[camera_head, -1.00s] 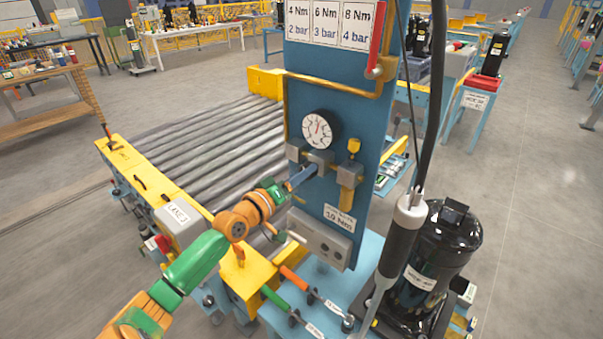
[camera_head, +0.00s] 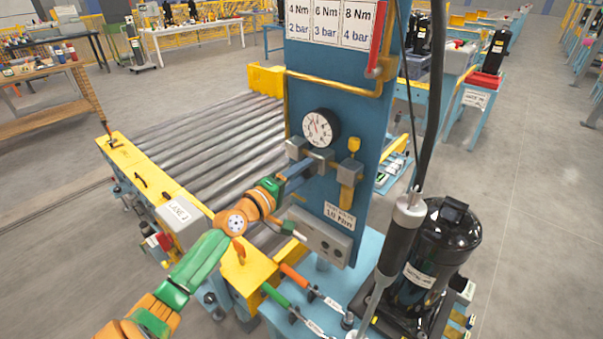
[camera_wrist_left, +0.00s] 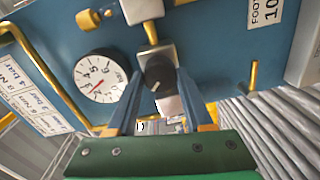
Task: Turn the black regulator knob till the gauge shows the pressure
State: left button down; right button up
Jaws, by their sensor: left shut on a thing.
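The black regulator knob (camera_wrist_left: 158,72) sits on a grey block in the left wrist view. My left gripper (camera_head: 306,168) is shut on it, with one blue finger on each side of the knob. In the head view the fingers hide the knob. The round white gauge (camera_head: 321,128) is just above the gripper on the blue panel. It also shows in the left wrist view (camera_wrist_left: 101,76), turned, with a red needle. In the head view the needle points up and to the left; the exact reading is too small to tell. My right gripper is not in view.
A card (camera_head: 328,22) at the panel top pairs 4, 6 and 8 Nm with 2, 3 and 4 bar. A grey hanging tool (camera_head: 401,240) and a black compressor (camera_head: 440,250) stand right of the panel. A roller conveyor (camera_head: 215,140) lies behind my left arm.

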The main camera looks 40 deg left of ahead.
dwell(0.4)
pick_arm(q)
jog(key=shift+c, duration=1.5)
grip_release()
jog(key=shift+s, duration=0.1)
jog(key=s+b, duration=0.1)
jog(key=s, duration=0.6)
jog(key=shift+a, duration=0.3)
jog(key=shift+w+r, duration=0.1)
